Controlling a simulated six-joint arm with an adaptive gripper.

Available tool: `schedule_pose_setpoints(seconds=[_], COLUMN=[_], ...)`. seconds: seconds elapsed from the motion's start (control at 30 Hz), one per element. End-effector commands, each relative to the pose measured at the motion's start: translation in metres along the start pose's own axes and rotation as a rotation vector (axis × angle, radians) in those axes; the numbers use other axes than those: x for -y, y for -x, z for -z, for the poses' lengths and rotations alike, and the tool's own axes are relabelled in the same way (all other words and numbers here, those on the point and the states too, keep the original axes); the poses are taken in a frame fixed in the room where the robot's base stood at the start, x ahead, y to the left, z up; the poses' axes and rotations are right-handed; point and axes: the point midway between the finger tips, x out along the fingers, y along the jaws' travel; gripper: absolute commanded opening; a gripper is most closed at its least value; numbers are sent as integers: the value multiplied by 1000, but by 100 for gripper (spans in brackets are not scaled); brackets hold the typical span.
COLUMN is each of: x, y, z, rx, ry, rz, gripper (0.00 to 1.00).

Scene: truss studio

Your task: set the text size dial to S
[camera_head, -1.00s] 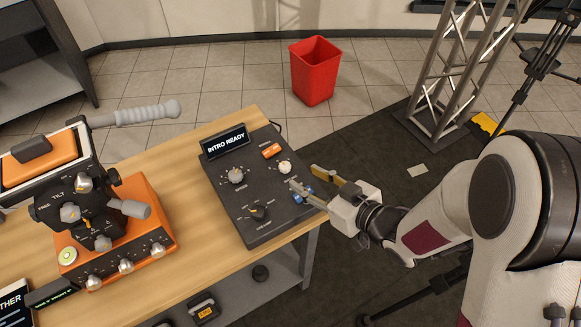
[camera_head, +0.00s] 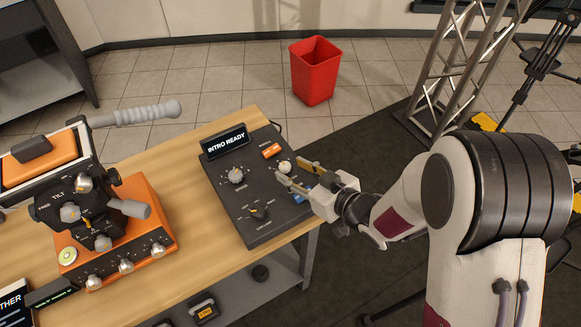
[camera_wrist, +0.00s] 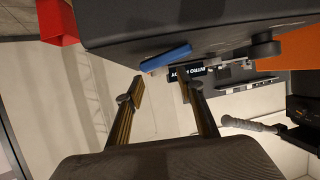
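A dark control console (camera_head: 222,187) lies on the wooden table. A pale dial (camera_head: 284,166) is at its upper right, a silver dial (camera_head: 236,176) at its upper left and a black selector knob (camera_head: 259,213) lower down. The labels are too small to read surely, so I cannot confirm which is the text size dial. My gripper (camera_head: 295,173) is open and empty over the console's right side, its fingertips near the pale dial. Contact cannot be told. In the wrist view my gripper (camera_wrist: 160,91) has its fingers apart, with a blue button (camera_wrist: 166,57) beyond them.
An "INTRO READY" display (camera_head: 226,142) stands at the console's back, with an orange button (camera_head: 271,150) beside the dials. An orange camera control unit (camera_head: 128,215) with a tilt head stands to the left. A red bin (camera_head: 314,72) is on the floor behind.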

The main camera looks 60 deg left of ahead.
Motion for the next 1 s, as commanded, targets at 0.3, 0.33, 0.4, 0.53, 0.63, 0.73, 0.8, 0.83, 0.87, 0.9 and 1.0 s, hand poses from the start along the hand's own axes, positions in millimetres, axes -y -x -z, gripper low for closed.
schedule_pose_setpoints(seconds=[0.3,0.33,0.4,0.53,0.63,0.73,0.8,0.83,0.87,0.9,1.0], x=[0,0,0,0,0,0,0,0,0,0,0], y=[-19,-19,-20,-20,-20,-20,-19,-19,-19,-19,-19], z=[0,0,0,0,0,0,0,0,0,0,0], rx=[-1,-1,-1,-1,-1,-1,-1,-1,-1,-1,-1], ry=[1,0,0,0,0,0,0,0,0,0,1], rz=[0,0,0,0,0,0,0,0,0,0,2], gripper=[38,38,38,38,30,4,0,0,0,0,0])
